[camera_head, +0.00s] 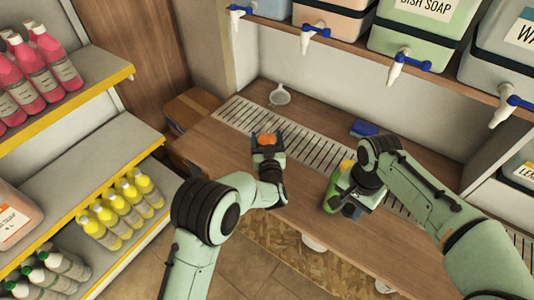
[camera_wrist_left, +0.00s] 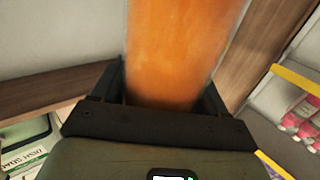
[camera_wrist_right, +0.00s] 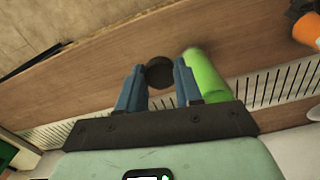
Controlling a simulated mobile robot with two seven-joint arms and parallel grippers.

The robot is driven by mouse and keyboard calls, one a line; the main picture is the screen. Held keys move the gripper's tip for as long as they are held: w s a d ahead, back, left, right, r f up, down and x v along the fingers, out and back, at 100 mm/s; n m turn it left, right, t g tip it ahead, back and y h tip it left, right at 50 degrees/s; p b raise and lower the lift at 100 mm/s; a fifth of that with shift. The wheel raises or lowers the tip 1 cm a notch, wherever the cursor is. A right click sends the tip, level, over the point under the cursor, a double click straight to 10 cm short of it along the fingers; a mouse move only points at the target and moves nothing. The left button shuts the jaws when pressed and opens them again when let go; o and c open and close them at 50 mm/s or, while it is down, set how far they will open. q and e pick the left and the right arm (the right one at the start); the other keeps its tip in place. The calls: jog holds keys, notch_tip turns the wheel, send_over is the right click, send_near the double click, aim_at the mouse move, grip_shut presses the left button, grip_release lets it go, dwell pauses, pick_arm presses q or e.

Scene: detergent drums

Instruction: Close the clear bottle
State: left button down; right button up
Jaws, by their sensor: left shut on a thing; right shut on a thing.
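The clear bottle (camera_head: 267,137) with orange content is in my left gripper (camera_head: 267,150), over the left part of the bench. In the left wrist view the clear bottle (camera_wrist_left: 182,50) fills the space between the fingers; its mouth is out of frame. My right gripper (camera_wrist_right: 160,85) is shut on a round dark cap (camera_wrist_right: 160,72), above the bench and to the right of the bottle. The cap is hidden in the head view. The clear bottle (camera_wrist_right: 308,28) also shows at the upper right of the right wrist view, apart from the cap.
A green bottle (camera_wrist_right: 207,75) stands close beside my right gripper. A slotted drain strip (camera_head: 300,145) runs along the bench, with a white funnel (camera_head: 280,94) and a blue item (camera_head: 364,128) near it. Drums with taps hang over the back. Shelves of bottles stand left.

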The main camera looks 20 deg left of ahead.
pick_arm(q)
jog(key=shift+r, duration=0.2)
